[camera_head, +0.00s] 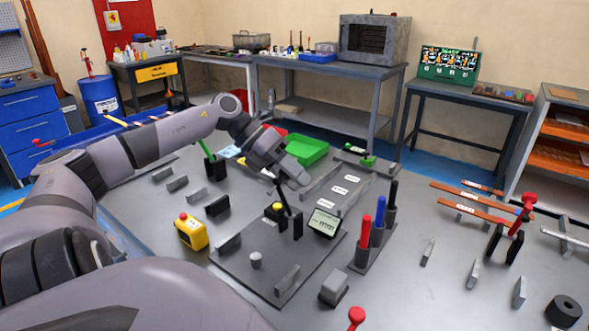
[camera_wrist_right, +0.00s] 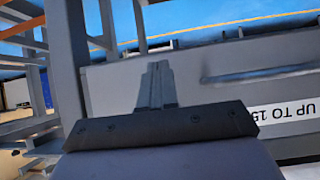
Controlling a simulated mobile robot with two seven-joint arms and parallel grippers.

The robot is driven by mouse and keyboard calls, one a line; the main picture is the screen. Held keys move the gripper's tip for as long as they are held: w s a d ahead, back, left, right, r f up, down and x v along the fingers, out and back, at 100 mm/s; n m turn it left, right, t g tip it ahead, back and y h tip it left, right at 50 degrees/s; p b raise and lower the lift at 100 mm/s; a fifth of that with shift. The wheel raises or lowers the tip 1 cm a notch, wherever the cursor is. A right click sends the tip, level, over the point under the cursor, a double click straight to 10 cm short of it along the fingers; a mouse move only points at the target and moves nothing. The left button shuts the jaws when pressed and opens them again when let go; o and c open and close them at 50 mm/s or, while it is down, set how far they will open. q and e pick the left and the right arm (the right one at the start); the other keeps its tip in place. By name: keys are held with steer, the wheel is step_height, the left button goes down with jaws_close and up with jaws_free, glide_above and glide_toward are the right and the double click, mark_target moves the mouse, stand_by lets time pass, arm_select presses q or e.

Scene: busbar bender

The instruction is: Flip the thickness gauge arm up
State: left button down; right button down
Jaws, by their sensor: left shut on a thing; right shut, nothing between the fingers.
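The thickness gauge arm looks like the thin dark arm (camera_head: 283,200) on the bending station, by the small display (camera_head: 325,223). It leans up and left from black upright plates (camera_head: 298,226). My left gripper (camera_head: 297,178) reaches in from the left over the station and is shut at the arm's upper end. The fingers partly hide the contact. My right gripper (camera_wrist_right: 157,85) is shut and empty in the right wrist view, above a grey surface; it is not visible in the head view.
A yellow box with a red button (camera_head: 191,231) stands left of the station. Red, blue and black cylinders (camera_head: 378,222) stand in a rack to its right. A green tray (camera_head: 306,149) lies behind. Red-handled clamps and orange bars (camera_head: 470,208) are at right.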

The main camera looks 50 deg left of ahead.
arm_select(q)
steer(key=c, duration=0.9)
jaws_free()
steer(key=shift+a, duration=0.1)
steer(key=shift+b+v, duration=0.35)
steer(key=shift+v, duration=0.6)
steer(key=shift+b+v, duration=0.35)
steer(key=shift+v, duration=2.25)
